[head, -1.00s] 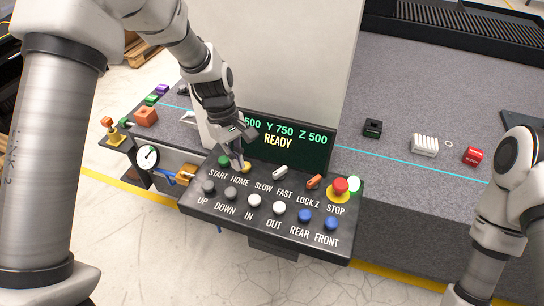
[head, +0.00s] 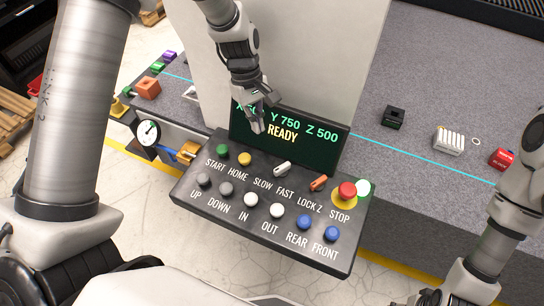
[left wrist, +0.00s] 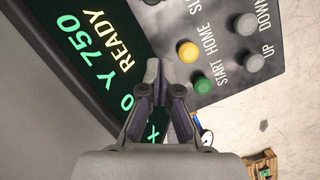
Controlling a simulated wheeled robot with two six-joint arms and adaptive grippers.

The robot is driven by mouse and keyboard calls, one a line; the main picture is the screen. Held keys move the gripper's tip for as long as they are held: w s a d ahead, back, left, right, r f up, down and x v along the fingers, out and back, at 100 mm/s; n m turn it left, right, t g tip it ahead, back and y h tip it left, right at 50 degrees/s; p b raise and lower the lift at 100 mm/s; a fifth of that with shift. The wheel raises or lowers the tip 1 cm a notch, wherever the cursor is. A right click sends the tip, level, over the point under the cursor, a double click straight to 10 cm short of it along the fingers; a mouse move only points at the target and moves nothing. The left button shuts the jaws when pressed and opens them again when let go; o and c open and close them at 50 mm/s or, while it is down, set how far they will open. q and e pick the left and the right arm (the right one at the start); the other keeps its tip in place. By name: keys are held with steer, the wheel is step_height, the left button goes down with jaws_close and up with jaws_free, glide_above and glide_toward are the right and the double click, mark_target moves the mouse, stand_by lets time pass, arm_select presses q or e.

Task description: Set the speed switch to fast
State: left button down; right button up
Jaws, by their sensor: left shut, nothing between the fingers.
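The speed switch (head: 282,170) is a small white lever on the black control panel (head: 186,191), above the SLOW and FAST labels. It slants up to the right; I cannot tell which setting it is at. My left gripper (head: 257,127) is shut and empty in front of the READY display (head: 318,152), up and left of the switch and apart from it. In the left wrist view, its closed fingers (left wrist: 157,78) show between the display (left wrist: 70,50) and the yellow HOME button (left wrist: 188,51); the switch is not seen there. My right gripper is not in view.
Close to the switch are the yellow HOME button (head: 245,159), the orange LOCK Z lever (head: 318,183) and the red STOP button (head: 347,191). Green, grey, white and blue buttons also crowd the panel. A pale column (head: 325,60) rises behind the display.

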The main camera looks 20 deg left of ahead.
mark_target(282, 169)
arm_select(q)
steer(key=p+x, duration=0.1)
steer(key=x, duration=0.8)
steer(key=shift+p, duration=0.3)
steer(key=s+d, duration=0.1)
steer(key=d+p, duration=0.1)
steer(key=d, duration=0.1)
steer(key=shift+s, duration=0.35)
steer(key=shift+s+d, duration=0.2)
steer(key=shift+d, duration=0.05)
steer(key=shift+a, duration=0.15)
